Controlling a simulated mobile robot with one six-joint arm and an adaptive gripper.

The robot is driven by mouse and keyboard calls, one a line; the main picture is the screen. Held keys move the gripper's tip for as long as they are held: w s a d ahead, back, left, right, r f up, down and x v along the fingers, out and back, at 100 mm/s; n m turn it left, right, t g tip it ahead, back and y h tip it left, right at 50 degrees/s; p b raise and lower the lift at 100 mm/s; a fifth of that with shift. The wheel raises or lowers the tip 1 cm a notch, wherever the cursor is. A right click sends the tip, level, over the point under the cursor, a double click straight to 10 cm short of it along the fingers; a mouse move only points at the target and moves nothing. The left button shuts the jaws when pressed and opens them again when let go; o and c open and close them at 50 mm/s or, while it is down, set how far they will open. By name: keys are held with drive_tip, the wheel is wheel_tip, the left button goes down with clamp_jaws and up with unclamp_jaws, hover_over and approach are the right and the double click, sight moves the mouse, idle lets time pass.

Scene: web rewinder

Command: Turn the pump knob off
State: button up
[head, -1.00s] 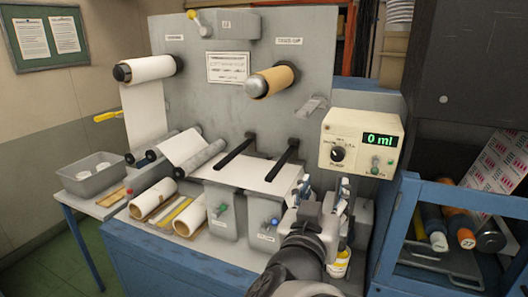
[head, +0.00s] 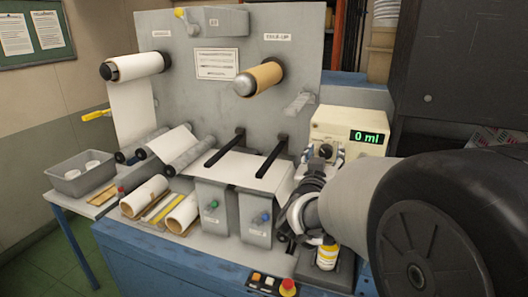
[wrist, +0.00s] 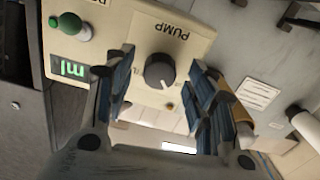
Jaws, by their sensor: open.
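The pump box (head: 322,117) is a cream unit at the back right, with a lit green display (head: 364,137) reading 0 ml. Its dark round pump knob (head: 326,151) is partly hidden by my gripper (head: 323,159) in the head view. In the wrist view, which is turned over, the knob (wrist: 160,71) shows below the word PUMP. My gripper (wrist: 160,92) is open, its blue-padded fingers on both sides of the knob with gaps to it. The knob looks free of the fingers; I cannot read its setting.
A small green control (wrist: 70,26) sits beside the display. Black rods (head: 225,148) and a paper web lie to the left. A bottle with a yellow label (head: 327,257) stands below my wrist. A red button (head: 288,287) is at the front edge.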

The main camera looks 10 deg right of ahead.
drive_tip(key=shift+w+d, duration=0.4)
drive_tip(key=shift+w, duration=0.15)
drive_tip(key=shift+c, duration=0.5)
drive_tip(key=c, duration=1)
